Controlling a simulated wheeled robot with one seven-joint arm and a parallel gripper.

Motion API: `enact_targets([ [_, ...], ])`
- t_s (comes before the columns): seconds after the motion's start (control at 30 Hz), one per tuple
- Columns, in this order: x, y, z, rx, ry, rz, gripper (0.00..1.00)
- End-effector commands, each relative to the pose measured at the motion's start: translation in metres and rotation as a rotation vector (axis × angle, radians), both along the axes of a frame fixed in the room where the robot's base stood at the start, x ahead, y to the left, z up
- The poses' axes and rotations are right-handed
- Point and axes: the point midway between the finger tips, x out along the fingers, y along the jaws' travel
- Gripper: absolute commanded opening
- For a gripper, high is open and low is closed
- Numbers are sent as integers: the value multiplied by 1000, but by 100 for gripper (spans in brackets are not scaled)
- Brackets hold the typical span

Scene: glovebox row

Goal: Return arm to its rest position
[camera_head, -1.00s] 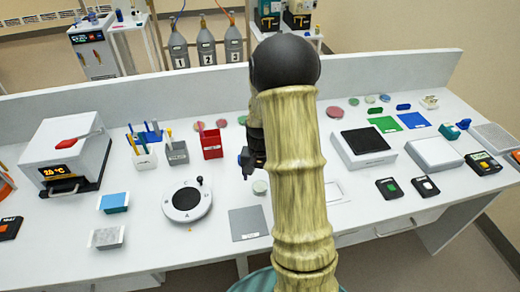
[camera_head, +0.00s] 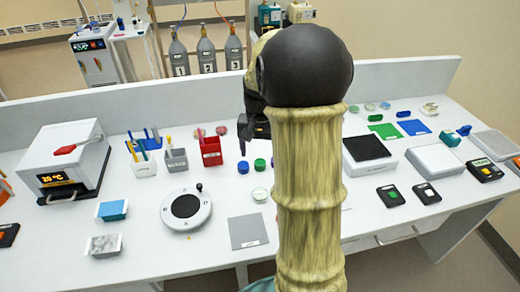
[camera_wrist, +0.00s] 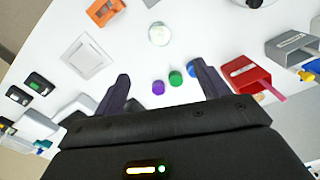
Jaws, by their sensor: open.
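My gripper (camera_wrist: 163,85) shows in the wrist view with its two dark fingers spread wide apart. Nothing is between them in its grasp; it is above the white bench. Beyond the fingers, purple (camera_wrist: 158,87), green (camera_wrist: 176,78) and blue (camera_wrist: 191,70) caps lie on the bench, clear of them. In the head view my arm rises in the middle of the picture, and the dark wrist part (camera_head: 252,120) shows only partly at its left. The fingertips are hard to make out there.
A red holder (camera_head: 209,150), grey holder (camera_head: 175,160) and round dial device (camera_head: 186,208) stand left of my arm. An oven-like box (camera_head: 72,150) is farther left. A black-topped plate (camera_head: 366,147) and a white block (camera_head: 435,160) are on the right. The air above the bench looks free.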

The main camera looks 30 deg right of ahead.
Motion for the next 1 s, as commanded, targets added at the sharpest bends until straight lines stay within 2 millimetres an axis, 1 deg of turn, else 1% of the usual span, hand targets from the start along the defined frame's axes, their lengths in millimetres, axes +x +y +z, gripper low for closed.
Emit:
enact_targets([
  [0.33,0,1,-1,0,0,2,74],
  [0.47,-6,12,-3,-4,-12,41,74],
  [0.57,-17,32,-8,-12,-38,118,74],
  [0.67,-36,59,-16,-24,-75,229,74],
  [0.7,-45,71,-20,-29,-92,277,74],
  [0.8,-70,96,-29,-44,-136,398,74],
  [0.9,-95,117,-37,-58,-176,510,74],
  [1.0,-114,130,-43,-68,-207,591,74],
])
